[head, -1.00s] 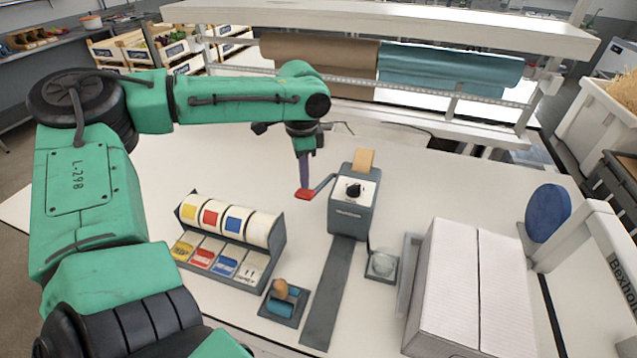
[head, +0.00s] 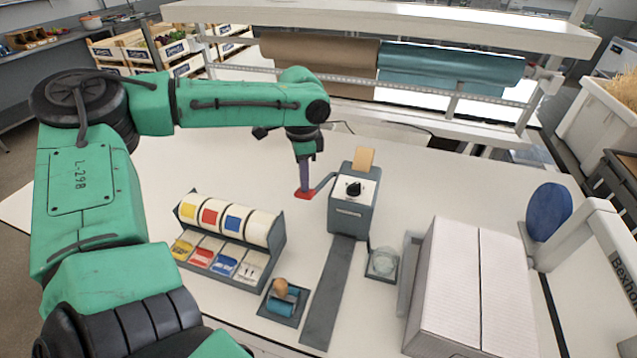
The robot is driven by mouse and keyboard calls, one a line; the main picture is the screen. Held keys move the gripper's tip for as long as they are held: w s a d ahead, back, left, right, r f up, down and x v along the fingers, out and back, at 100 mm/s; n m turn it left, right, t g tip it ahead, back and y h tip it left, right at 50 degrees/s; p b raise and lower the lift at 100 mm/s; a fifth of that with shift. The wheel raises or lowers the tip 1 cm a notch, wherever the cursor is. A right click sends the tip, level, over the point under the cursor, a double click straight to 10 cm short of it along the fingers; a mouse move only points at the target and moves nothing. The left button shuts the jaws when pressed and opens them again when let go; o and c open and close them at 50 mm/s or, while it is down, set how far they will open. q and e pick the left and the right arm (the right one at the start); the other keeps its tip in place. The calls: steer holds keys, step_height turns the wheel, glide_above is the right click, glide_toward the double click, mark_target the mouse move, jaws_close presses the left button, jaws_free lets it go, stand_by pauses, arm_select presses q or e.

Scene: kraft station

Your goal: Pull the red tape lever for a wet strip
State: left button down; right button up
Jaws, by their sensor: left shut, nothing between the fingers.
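The grey tape dispenser (head: 352,213) stands on the white table, with a black knob on its top and a tan strip (head: 364,159) standing up at its back. Its red lever handle (head: 306,195) sticks out to the left on a thin grey arm. My left gripper (head: 304,188) points down with its fingers shut and empty. Its tips are at the red handle and appear to touch it from above. I cannot tell the exact contact. My right gripper is not in view.
A label roll holder (head: 262,262) stands left of the dispenser. A stamp on a pad (head: 281,300), a dark grey strip (head: 328,300) and a small glass dish (head: 381,263) lie in front. A large white box (head: 455,290) stands at the right. Paper rolls (head: 450,66) hang behind.

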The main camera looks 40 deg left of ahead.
arm_select(q)
steer(key=shift+f+b, duration=0.5)
steer(key=shift+f, duration=1.05)
steer(key=shift+f+b, duration=1.2)
steer(key=shift+f, duration=1.05)
